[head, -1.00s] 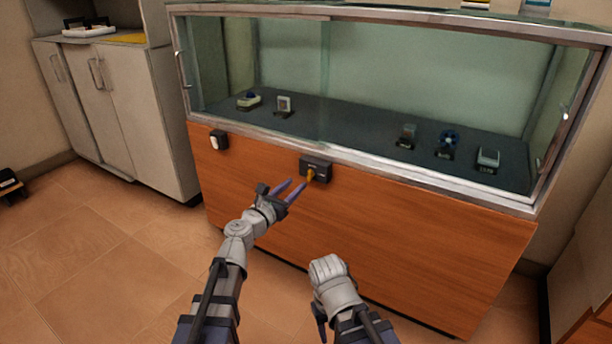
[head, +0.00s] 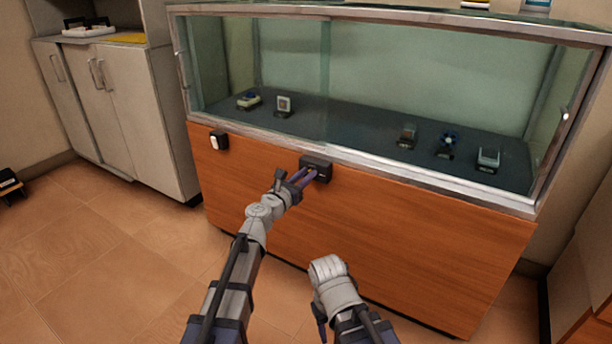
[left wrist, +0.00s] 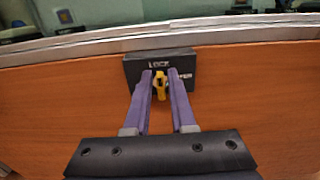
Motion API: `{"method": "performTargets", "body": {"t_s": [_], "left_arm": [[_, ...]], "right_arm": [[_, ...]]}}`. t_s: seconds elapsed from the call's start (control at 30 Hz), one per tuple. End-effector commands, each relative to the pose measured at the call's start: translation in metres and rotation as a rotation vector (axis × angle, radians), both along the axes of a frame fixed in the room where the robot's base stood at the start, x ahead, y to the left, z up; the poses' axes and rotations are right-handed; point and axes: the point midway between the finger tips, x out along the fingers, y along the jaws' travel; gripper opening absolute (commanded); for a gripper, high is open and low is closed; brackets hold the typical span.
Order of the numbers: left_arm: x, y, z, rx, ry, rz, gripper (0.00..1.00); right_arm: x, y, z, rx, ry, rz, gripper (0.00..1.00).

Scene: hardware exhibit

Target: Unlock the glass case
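The glass case (head: 400,180) has a wooden base and a metal-framed glass top. A dark lock box (head: 318,168), labelled LOCK, is mounted on the front of the base just below the metal rim. It also shows in the left wrist view (left wrist: 185,65). A yellow key (left wrist: 160,86) sticks out of the lock. My left gripper (head: 307,175) is at the lock, its purple fingers open on either side of the key. Whether they touch it is unclear. In the head view the fingers hide the key. My right gripper (head: 320,322) is low, mostly hidden by its own arm.
Several small exhibits, such as a blue fan-like one (head: 447,142), stand on the dark floor inside the case. A small white-faced device (head: 218,141) is on the base left of the lock. A pale cabinet (head: 125,110) stands at the left.

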Motion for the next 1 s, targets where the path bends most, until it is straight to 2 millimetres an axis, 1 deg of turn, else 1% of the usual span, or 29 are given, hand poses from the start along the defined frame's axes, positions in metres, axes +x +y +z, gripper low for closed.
{"method": "performTargets", "body": {"t_s": [0.03, 0.17, 0.2, 0.77, 1.0], "left_arm": [[0.0000, 0.0001, 0.0000, 0.000, 0.000, 0.000, 0.17], [0.0000, 0.0001, 0.0000, 0.000, 0.000, 0.000, 0.02], [0.0000, 0.0001, 0.0000, 0.000, 0.000, 0.000, 0.00], [-0.0004, 0.0000, -0.0001, 0.013, -0.007, 0.000, 0.00], [-0.0011, -0.0015, -0.0003, 0.107, -0.061, 0.000, 0.00]], "right_arm": [[0.0000, 0.0000, 0.0000, 0.000, 0.000, 0.000, 0.50], [0.0000, 0.0000, 0.0000, 0.000, 0.000, 0.000, 0.50], [0.0000, 0.0000, 0.0000, 0.000, 0.000, 0.000, 0.50], [0.0000, 0.0000, -0.0001, 0.000, 0.000, 0.000, 0.50], [0.0000, 0.0000, -0.0004, 0.000, 0.000, 0.000, 0.50]]}}
